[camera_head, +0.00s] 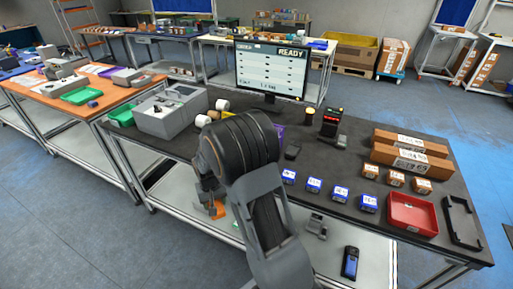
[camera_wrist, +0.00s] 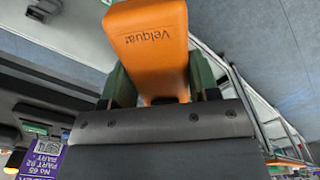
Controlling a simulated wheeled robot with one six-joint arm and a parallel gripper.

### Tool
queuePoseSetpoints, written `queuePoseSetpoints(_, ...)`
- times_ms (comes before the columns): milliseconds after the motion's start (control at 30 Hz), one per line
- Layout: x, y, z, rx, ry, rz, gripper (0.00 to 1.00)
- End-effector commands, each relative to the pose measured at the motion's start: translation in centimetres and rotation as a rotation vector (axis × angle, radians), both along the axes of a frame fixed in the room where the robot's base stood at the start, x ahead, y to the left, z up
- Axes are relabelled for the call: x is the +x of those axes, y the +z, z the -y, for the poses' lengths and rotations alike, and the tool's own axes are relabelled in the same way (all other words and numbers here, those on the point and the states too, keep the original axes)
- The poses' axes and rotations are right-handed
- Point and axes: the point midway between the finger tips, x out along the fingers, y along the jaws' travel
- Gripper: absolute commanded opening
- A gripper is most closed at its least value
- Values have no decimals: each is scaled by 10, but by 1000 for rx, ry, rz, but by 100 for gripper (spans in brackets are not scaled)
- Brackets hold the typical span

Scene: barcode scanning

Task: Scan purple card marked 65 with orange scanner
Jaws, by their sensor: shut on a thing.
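The orange scanner (camera_wrist: 150,40) is held in my gripper (camera_wrist: 160,85), which is shut on it between its two greenish finger pads. In the head view a small part of the orange scanner (camera_head: 217,210) shows past my arm, near the bench's front edge; my arm hides most of my gripper there. The purple card (camera_wrist: 40,160) shows at the lower left of the wrist view, with a code square and white print reading No 65. It is apart from the scanner. In the head view only a sliver of purple (camera_head: 280,132) shows behind my arm.
The dark bench (camera_head: 340,160) carries a monitor (camera_head: 270,70) reading READY, blue boxes (camera_head: 313,185), small orange boxes (camera_head: 396,178), a red tray (camera_head: 412,214), cardboard boxes (camera_head: 410,155) and a grey bin (camera_head: 170,112). A black frame (camera_head: 462,220) lies at right.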

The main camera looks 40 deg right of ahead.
Motion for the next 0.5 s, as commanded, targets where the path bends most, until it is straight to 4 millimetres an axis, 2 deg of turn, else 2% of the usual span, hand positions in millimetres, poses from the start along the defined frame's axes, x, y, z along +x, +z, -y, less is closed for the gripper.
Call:
queuePoseSetpoints(33,5,23,18,-1,-93,8,24)
queuePoseSetpoints(200,7,76,75,-1,-420,6,24)
queuePoseSetpoints(400,-2,122,127,-1,-708,4,24)
queuePoseSetpoints(500,-6,135,140,-2,-791,3,24)
